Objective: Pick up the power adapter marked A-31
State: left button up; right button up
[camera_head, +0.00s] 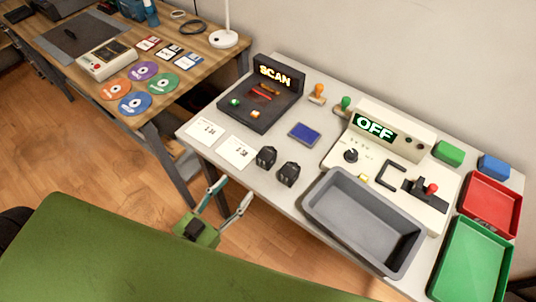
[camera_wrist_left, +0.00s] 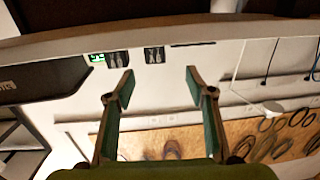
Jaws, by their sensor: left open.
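Two small black power adapters stand side by side near the front edge of the grey table, a left one (camera_head: 266,157) and a right one (camera_head: 289,173). I cannot read a marking on either. Two white cards with print, a left card (camera_head: 203,131) and a right card (camera_head: 238,152), lie to their left. My left gripper (camera_head: 235,190) is open and empty, in front of the table edge and lower left of the adapters, apart from them. In the left wrist view its two fingers (camera_wrist_left: 159,72) are spread with nothing between them. My right gripper is not in view.
A dark SCAN station (camera_head: 272,82) stands behind the cards. A blue-topped pad (camera_head: 304,132) lies behind the adapters. A grey tray (camera_head: 365,256) is close on their right, before the OFF console (camera_head: 397,139). Red (camera_head: 491,235) and green (camera_head: 447,277) trays stand far right.

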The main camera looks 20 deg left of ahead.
aim_at(262, 160)
pick_arm(q)
jog(key=x, duration=0.2)
jog(key=r+b+x, duration=0.1)
jog(key=x, duration=0.2)
jog(key=b+x, duration=0.1)
jog(key=x, duration=0.1)
jog(key=shift+w+d+r, duration=0.3)
jog(key=shift+w+r, duration=0.05)
jog(key=shift+w+d, duration=0.15)
jog(key=shift+w, duration=0.25)
jog(key=b+x, duration=0.1)
jog(key=x, duration=0.1)
jog(key=b+x, duration=0.1)
jog(key=x, duration=0.1)
jog(key=shift+w+d+f+b, duration=0.1)
jog(key=shift+d+f+b, duration=0.15)
jog(key=shift+d+b, duration=0.2)
jog(key=shift+w, duration=0.25)
jog(key=shift+r, duration=0.1)
jog(key=c, duration=1.3)
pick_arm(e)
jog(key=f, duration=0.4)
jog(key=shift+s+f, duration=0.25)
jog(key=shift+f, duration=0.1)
